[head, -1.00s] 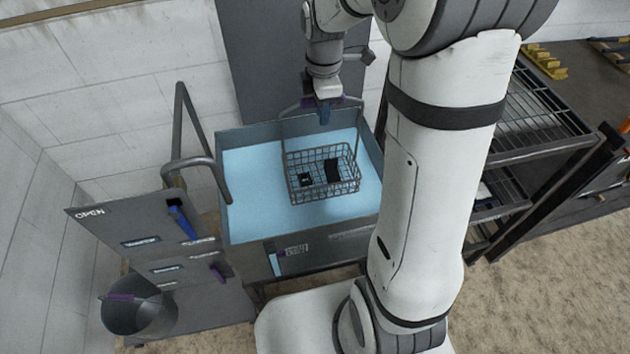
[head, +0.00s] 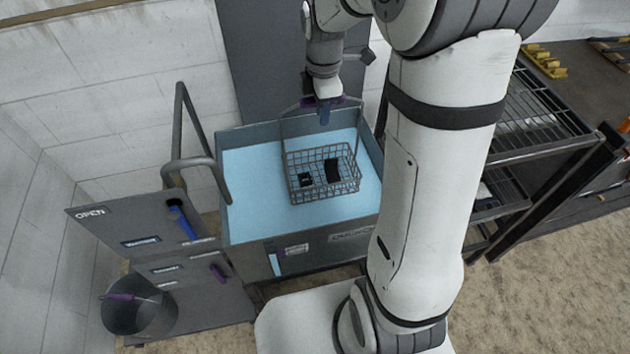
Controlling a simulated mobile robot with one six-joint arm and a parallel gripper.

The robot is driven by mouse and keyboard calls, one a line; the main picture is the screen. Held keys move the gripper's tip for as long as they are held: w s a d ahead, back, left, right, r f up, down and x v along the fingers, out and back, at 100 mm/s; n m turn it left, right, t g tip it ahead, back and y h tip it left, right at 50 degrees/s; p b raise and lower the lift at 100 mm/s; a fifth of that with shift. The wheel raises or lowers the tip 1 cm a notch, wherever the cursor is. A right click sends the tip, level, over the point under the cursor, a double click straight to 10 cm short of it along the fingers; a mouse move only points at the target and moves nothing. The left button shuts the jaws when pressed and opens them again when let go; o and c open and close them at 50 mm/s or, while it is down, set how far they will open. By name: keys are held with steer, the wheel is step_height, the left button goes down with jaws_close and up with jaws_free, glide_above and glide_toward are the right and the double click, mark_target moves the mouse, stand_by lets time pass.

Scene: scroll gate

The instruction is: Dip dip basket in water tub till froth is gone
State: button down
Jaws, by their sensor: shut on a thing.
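The dip basket (head: 322,190) is a grey wire basket with a tall handle, and two dark items lie in it. It hangs upright over or in the light blue water of the water tub (head: 300,245); I cannot tell how deep it sits. My gripper (head: 324,112) is above the back part of the tub, shut on the top of the basket handle. No froth can be made out on the basket or the water at this size.
A grey panel marked OPEN (head: 120,225) with a blue lever (head: 183,222) stands left of the tub, with a bent pipe (head: 190,165) above it. A dark bucket (head: 140,312) is at lower left. A metal rack (head: 525,130) stands right of my arm.

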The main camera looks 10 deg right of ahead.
steer(key=shift+r+p, duration=4.25)
steer(key=shift+r, duration=1.8)
